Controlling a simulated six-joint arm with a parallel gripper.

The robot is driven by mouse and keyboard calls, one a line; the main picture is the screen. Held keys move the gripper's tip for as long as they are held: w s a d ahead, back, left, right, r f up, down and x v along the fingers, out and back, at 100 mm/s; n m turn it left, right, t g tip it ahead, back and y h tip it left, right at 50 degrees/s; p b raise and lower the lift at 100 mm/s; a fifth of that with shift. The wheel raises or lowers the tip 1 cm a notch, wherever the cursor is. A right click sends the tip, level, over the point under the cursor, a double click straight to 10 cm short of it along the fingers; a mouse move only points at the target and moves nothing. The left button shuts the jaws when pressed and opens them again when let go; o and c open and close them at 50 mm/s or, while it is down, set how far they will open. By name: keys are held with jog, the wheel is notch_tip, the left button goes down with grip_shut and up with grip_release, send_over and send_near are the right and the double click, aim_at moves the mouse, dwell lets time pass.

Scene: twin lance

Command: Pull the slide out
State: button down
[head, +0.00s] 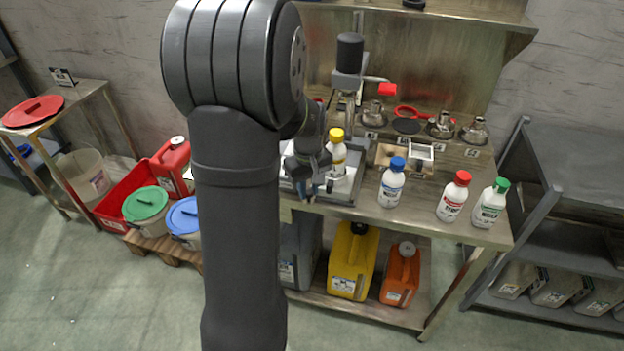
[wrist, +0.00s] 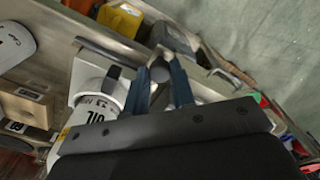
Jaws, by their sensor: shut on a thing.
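The slide (head: 348,188) is a grey metal plate at the bench's front edge, left of the blue-capped bottle. A white bottle with a yellow cap (head: 337,150) stands upright on it, and shows in the wrist view as a labelled white body (wrist: 98,112). My gripper (head: 307,192) is at the slide's front left. In the wrist view its two blue fingers (wrist: 161,82) are shut on a dark, rounded handle (wrist: 159,66) at the slide's edge. My arm hides part of the slide's left side in the head view.
Blue-capped (head: 392,183), red-capped (head: 454,197) and green-capped (head: 491,204) bottles stand on the bench to the right. A filling column with a black top (head: 349,55) rises behind the slide. Yellow (head: 353,262) and orange (head: 401,275) canisters sit on the shelf below. Floor in front is clear.

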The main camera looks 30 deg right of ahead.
jog(key=shift+s+a, duration=0.15)
jog(key=shift+a, duration=0.05)
jog(key=c, duration=1.2)
grip_release()
jog(key=shift+r, duration=0.1)
jog(key=shift+r, duration=0.3)
notch_tip(320, 180, up, 17)
jog(key=shift+f, duration=0.2)
